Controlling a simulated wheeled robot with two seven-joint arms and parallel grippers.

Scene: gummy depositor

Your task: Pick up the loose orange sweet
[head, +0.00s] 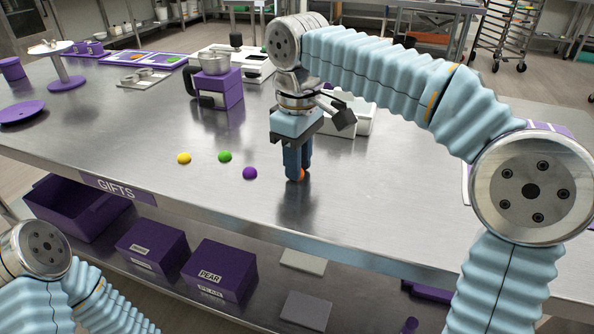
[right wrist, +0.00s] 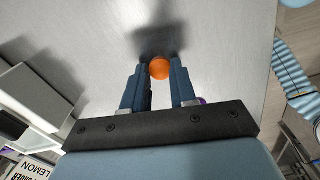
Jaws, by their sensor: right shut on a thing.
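The orange sweet (head: 301,174) is small and round, and in the head view it is mostly hidden behind my right gripper's fingers. In the right wrist view the orange sweet (right wrist: 159,69) sits between the two blue fingertips. My right gripper (head: 297,175) points straight down at the steel table and is shut on the sweet; it also shows in the right wrist view (right wrist: 160,72). The sweet is at or very close to the table top; I cannot tell if it touches. My left gripper is out of view; only part of my left arm shows at lower left.
Yellow (head: 184,158), green (head: 225,157) and purple (head: 250,173) sweets lie on the steel table (head: 130,130) left of my right gripper. A purple machine with a metal pot (head: 213,62) stands behind them. Purple boxes (head: 222,268) are on the shelf below.

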